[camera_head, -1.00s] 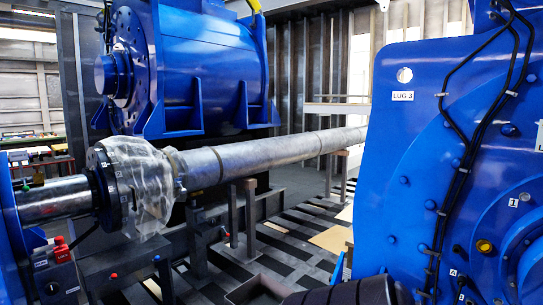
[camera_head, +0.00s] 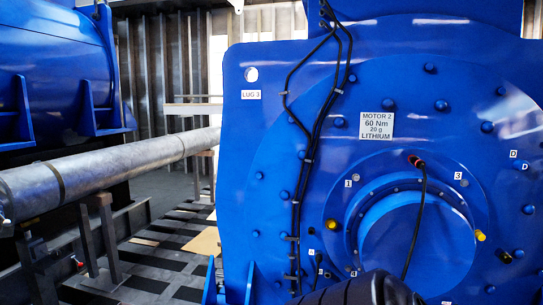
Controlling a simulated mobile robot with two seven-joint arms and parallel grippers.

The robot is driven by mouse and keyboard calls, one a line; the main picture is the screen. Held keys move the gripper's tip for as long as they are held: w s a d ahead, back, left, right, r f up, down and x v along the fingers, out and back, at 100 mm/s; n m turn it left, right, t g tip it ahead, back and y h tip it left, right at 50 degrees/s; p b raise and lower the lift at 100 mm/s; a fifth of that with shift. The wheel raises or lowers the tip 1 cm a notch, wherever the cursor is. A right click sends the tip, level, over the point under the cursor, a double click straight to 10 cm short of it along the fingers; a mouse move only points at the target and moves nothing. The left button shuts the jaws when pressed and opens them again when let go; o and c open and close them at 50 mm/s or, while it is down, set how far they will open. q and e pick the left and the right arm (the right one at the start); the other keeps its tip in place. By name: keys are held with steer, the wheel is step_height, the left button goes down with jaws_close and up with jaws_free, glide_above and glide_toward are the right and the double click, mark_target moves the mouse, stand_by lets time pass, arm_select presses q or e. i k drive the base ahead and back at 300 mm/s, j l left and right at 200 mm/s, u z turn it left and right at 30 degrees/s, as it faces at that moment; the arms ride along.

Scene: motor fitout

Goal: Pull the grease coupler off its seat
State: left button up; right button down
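The blue motor (camera_head: 270,150) fills the right half of the view, with a plate (camera_head: 362,126) reading "MOTOR 2, 60 Nm, 20 g, LITHIUM". A small red-and-black fitting (camera_head: 417,161), which looks like the grease coupler, sits on the motor face above the round hub (camera_head: 405,235). A black hose (camera_head: 418,215) runs down from it in front of the hub. The fitting appears to be on its seat, but the contact is too small to make out. Neither of my grippers shows. A dark part of my own body covers the bottom middle.
Yellow caps (camera_head: 331,226) sit left and right of the hub. Black cables (camera_head: 310,150) run down the motor's left side. A grey shaft (camera_head: 100,170) crosses at left on supports, below another blue machine (camera_head: 55,75). Striped floor (camera_head: 150,255) shows between shaft and motor.

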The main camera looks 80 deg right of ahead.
mark_target(415, 161)
steer(key=l+z, duration=0.1)
steer(key=z, duration=1.2)
steer(key=j+z, duration=0.15)
steer(key=z, duration=2.05)
steer(key=k+l, duration=0.05)
steer(key=l, duration=0.05)
